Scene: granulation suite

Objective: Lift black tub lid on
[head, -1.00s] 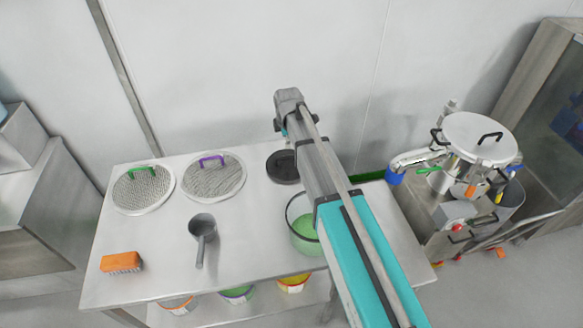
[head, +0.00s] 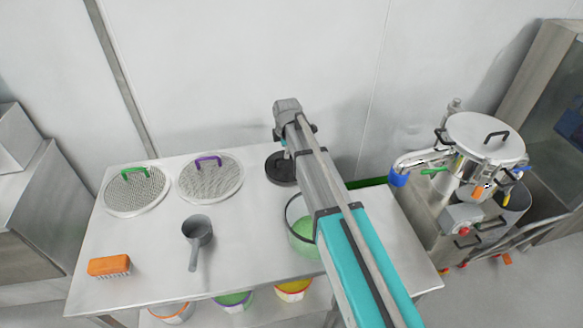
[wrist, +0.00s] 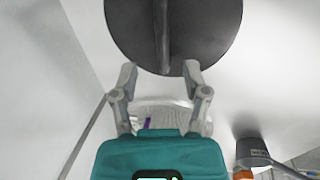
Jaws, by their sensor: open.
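The black lid (head: 281,168) lies flat on the steel table near its back edge, partly hidden by my arm. In the wrist view the round lid (wrist: 215,30) fills the top, with a raised bar handle (wrist: 161,35) across it. My gripper (wrist: 161,76) is open and empty, its fingers apart at the lid's near edge, with the handle between their lines. In the head view my gripper is mostly hidden behind the wrist. The tub (head: 290,212), clear with a dark rim and green contents, stands in front of the lid, partly covered by my arm.
Two round sieves, one with a green handle (head: 137,191) and one with a purple handle (head: 210,178), lie left of the lid. A grey scoop (head: 197,232) and an orange brush (head: 110,265) lie nearer the front. A steel machine (head: 470,170) stands right of the table.

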